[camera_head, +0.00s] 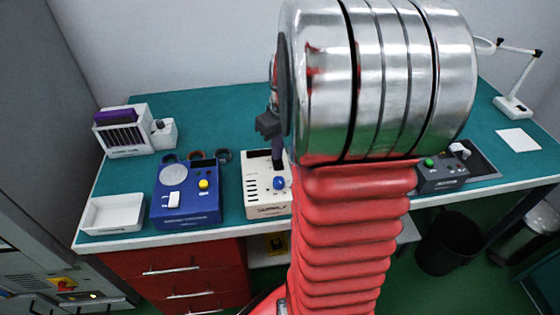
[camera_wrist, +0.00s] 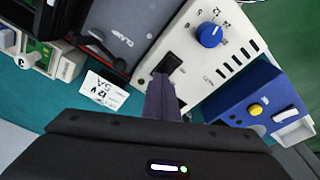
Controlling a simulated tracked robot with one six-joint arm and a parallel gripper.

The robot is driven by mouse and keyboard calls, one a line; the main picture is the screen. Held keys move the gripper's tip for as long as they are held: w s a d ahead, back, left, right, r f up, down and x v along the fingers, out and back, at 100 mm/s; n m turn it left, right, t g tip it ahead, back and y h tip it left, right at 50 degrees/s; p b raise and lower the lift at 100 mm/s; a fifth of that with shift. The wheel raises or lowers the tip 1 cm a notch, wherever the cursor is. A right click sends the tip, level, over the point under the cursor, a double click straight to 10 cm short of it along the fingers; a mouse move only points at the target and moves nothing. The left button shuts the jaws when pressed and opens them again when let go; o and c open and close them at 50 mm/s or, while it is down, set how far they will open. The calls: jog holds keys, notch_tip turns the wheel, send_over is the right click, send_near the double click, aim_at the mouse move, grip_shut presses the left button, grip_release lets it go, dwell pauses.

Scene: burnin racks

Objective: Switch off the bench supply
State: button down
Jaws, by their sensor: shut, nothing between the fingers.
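The bench supply is a cream box (camera_head: 257,204) marked SUPPLY, on the green bench between the blue unit and my arm. Its blue knob (camera_head: 279,183) shows in the head view, with my arm covering the right side of the box. In the wrist view the supply (camera_wrist: 190,85) has the blue knob (camera_wrist: 209,35), dark slots and a dark rectangular part (camera_wrist: 168,64). My gripper (camera_wrist: 163,83) is shut and empty, its fingertips at or just above that dark part; contact cannot be told. The gripper also shows in the head view (camera_head: 278,157). The knob's setting is unclear.
A blue unit (camera_head: 187,212) with a yellow button stands left of the supply, then a white tray (camera_head: 113,213). A dark box (camera_wrist: 135,25) marked CLAMP and a white 12V 5A card (camera_wrist: 103,92) lie on the supply's other side. The bench behind is mostly clear.

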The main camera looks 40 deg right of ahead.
aim_at(279, 163)
jog(key=shift+r, duration=0.1)
notch_tip(279, 163, up, 7)
dwell(1.1)
dwell(0.6)
jog(key=f+m, duration=0.1)
jog(key=s+a+f+m, duration=0.1)
jog(key=shift+s+m, duration=0.25)
jog(key=shift+m, duration=0.05)
jog(key=s+a+r+n+t, duration=0.1)
jog(key=s+a+r, duration=0.1)
jog(key=a, duration=0.6)
jog(key=s+a+r+n+t, duration=0.1)
jog(key=s+a, duration=0.2)
jog(key=a, duration=0.6)
jog(key=s+a+r+n+t, duration=0.1)
jog(key=s+a+r, duration=0.1)
jog(key=a, duration=0.7)
jog(key=shift+s+r+t, duration=0.3)
jog(key=shift+s+t, duration=0.1)
jog(key=shift+s, duration=0.3)
